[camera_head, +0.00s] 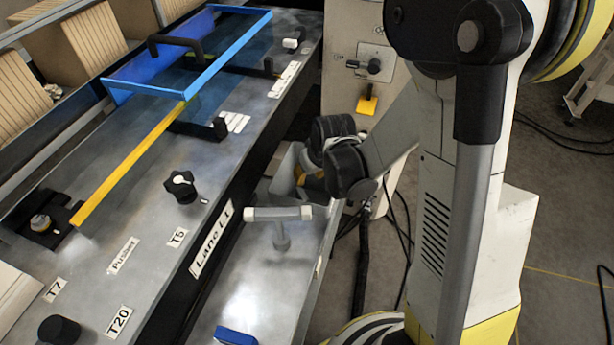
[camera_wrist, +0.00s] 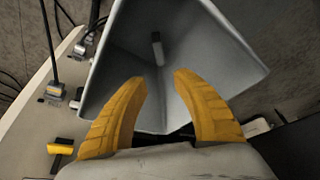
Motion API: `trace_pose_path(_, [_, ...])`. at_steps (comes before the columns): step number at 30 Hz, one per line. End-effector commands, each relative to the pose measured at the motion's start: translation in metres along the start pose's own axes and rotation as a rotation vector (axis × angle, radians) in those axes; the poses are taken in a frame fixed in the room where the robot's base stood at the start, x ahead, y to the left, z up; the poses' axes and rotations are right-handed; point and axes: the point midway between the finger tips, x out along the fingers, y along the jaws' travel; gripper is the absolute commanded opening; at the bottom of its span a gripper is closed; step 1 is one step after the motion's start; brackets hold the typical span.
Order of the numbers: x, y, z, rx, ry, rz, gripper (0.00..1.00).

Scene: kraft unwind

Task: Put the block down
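My gripper (camera_wrist: 160,78) is open, its two curved yellow fingers apart with nothing held between them. It hangs over a grey open bin (camera_wrist: 215,60). A small dark grey piece with a pale end (camera_wrist: 157,48) shows inside the bin, beyond the fingertips; I cannot tell for certain that it is the block. In the head view the bin (camera_head: 285,172) is partly hidden by my arm, and my fingers (camera_head: 303,176) show only in part at its opening. A blue block-like object (camera_head: 235,337) lies on the lower metal shelf at the bottom edge.
The metal bench (camera_head: 150,225) carries a blue-framed guard (camera_head: 185,85), a yellow bar (camera_head: 130,165) and black knobs (camera_head: 182,187). A T-shaped handle (camera_head: 278,214) stands on the lower shelf (camera_head: 250,290). A pale cabinet (camera_head: 345,60) stands behind the bin. Cables lie on the floor.

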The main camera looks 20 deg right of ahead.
Motion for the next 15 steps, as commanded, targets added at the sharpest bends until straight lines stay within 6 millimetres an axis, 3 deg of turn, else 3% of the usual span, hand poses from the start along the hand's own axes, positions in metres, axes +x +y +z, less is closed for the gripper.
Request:
trace_pose_path(5, [-0.029,-0.001,-0.003,0.008,0.013,0.006,0.33])
trace_pose_path(11, [-0.107,-0.007,0.0,0.042,0.068,0.031,0.33])
trace_pose_path(15, [-0.162,-0.013,0.015,0.07,0.114,0.048,0.33])
